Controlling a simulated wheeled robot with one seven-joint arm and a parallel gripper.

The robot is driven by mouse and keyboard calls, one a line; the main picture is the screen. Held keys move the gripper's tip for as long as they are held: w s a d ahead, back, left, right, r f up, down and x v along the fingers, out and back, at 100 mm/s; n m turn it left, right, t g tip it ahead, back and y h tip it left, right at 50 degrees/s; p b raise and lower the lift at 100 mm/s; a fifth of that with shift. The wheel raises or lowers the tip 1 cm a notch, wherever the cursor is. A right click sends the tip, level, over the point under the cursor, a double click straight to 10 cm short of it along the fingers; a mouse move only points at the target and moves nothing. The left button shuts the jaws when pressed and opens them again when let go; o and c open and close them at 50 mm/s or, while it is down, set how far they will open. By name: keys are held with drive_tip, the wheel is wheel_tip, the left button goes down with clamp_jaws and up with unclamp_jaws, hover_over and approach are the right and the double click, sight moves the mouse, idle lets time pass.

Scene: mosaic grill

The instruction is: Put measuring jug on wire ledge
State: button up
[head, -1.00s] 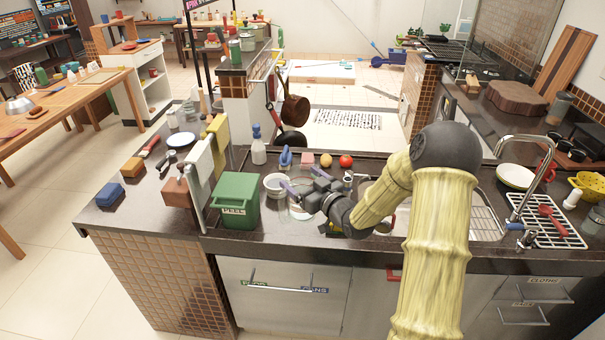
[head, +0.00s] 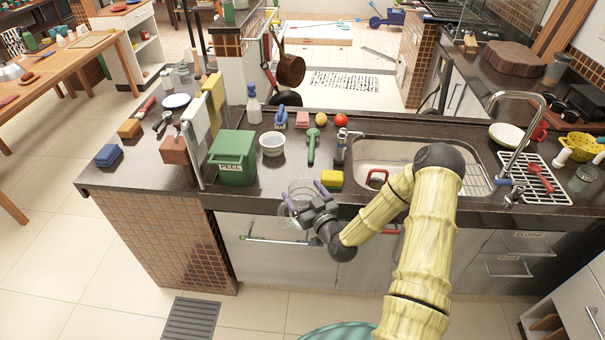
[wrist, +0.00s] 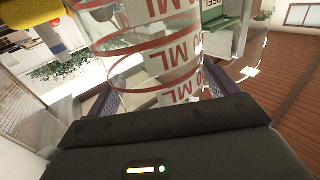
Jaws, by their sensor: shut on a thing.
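The measuring jug is clear with red bands and "ML" lettering; it fills the upper middle of the wrist view (wrist: 150,45). In the head view the jug (head: 297,192) is a faint clear shape at the counter's front edge. My gripper (head: 303,193) is shut on it, with a purple finger on either side. A white wire rack (head: 556,195) lies right of the sink with a red spoon on it; I cannot tell whether it is the wire ledge.
A yellow sponge (head: 332,179), green bin (head: 233,175) and white bowl (head: 272,150) stand on the counter near the jug. The sink (head: 372,150) and its tall tap (head: 541,130) are to the right. Free floor (head: 262,310) lies in front of the cabinets.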

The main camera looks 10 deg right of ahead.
drive_tip(key=s+f+h, duration=0.1)
drive_tip(key=f, duration=0.1)
drive_tip(key=s+f+m+b, duration=0.1)
drive_tip(key=f, duration=0.2)
drive_tip(key=s+f+h+b, duration=0.1)
drive_tip(key=f, duration=0.1)
drive_tip(key=shift+s+a+f+m+h, duration=0.1)
drive_tip(key=shift+s+f+m+h, duration=0.2)
drive_tip(key=shift+f+m, duration=0.1)
wheel_tip(320, 180, down, 10)
drive_tip(key=s+m+h+b, duration=0.1)
drive_tip(key=s+h+b, duration=0.1)
drive_tip(key=b, duration=0.5)
drive_tip(key=shift+s+b, duration=0.15)
drive_tip(key=shift+b, duration=0.25)
